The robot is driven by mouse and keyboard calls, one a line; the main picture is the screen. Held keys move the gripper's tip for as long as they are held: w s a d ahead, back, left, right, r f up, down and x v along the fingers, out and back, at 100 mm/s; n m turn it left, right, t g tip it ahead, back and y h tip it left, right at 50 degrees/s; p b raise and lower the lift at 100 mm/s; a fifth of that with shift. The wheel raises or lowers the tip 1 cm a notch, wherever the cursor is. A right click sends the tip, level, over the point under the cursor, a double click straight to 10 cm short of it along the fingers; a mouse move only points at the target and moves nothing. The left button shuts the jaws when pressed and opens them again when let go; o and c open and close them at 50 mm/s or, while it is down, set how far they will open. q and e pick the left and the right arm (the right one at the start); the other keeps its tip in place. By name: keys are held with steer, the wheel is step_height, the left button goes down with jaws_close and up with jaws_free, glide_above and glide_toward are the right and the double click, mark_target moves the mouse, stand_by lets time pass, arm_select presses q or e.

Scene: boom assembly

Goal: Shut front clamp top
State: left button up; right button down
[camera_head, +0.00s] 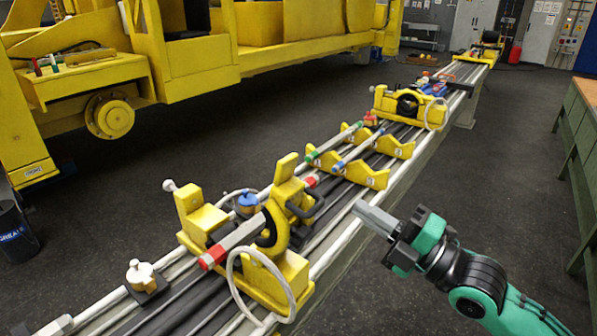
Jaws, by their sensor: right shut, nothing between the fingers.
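The front clamp (286,262) is yellow and stands on the rail bed left of centre. Its upright yellow top part (287,190) rises above a dark bore, with a dark handle loop on its right side. My left gripper is not in view.
A second yellow clamp (408,103) and yellow V-shaped cradles (365,172) holding rods stand farther along the rails. A white-topped knob (140,272) sits near left. Dark floor is open at right, before a workbench (582,150).

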mark_target(291, 161)
steer(key=p+x, duration=0.7)
steer(key=x, duration=0.6)
steer(key=shift+w+a+r, duration=0.1)
steer(key=shift+w+a, duration=0.15)
steer(key=shift+w+a, duration=0.1)
steer(key=shift+w, duration=0.05)
